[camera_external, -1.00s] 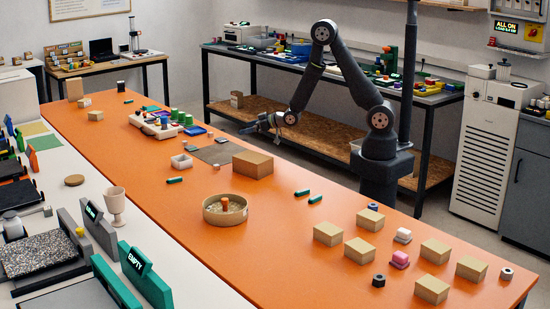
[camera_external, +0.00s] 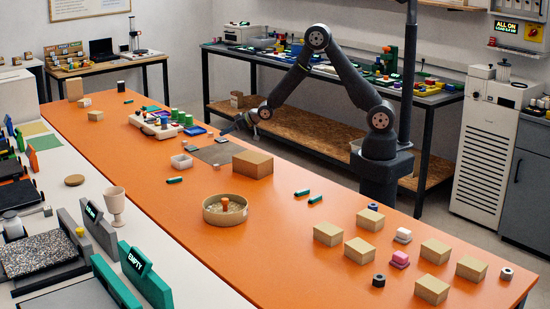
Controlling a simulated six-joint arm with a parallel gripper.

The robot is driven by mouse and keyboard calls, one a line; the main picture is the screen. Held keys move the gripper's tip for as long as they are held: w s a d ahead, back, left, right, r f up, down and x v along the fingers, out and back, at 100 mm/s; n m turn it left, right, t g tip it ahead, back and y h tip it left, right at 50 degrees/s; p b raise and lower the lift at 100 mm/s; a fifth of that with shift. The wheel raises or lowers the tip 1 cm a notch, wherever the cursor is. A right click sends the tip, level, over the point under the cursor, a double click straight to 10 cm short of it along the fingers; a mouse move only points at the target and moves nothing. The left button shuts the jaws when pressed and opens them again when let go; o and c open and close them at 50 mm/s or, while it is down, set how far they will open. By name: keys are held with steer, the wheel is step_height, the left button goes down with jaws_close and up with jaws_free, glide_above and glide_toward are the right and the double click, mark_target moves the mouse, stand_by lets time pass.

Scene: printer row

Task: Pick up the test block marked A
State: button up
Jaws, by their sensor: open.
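My gripper (camera_external: 228,128) is open, above the back edge of the orange table, near the grey mat (camera_external: 212,155). A small pale block (camera_external: 221,140) lies on the mat's back part, just below my gripper. Another small block (camera_external: 210,136) sits by the mat's back-left corner. No letter is readable at this size, so I cannot tell which block is marked A. My gripper looks empty and apart from the blocks.
A round tan bowl (camera_external: 225,210) is nearer. Several boxes stand at right.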

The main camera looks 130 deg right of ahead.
steer(key=w+d+r+m+g+y, duration=0.1)
steer(key=w+d+r+g+y, duration=0.1)
steer(key=w+d, duration=0.55)
steer(key=m+g+y, duration=0.1)
steer(key=m+g, duration=0.2)
steer(key=g, duration=0.1)
glide_toward(185, 142)
steer(key=shift+w+d+f, duration=0.2)
steer(key=shift+d+f, duration=0.35)
steer(key=shift+w+d+f, duration=0.2)
steer(key=shift+d+f, duration=0.35)
steer(key=shift+d, duration=0.05)
steer(key=f, duration=0.1)
steer(key=d+f, duration=0.1)
steer(key=f, duration=0.1)
steer(key=shift+s+d+f, duration=0.2)
steer(key=shift+x, duration=0.9)
jaws_close()
steer(key=shift+r, duration=0.15)
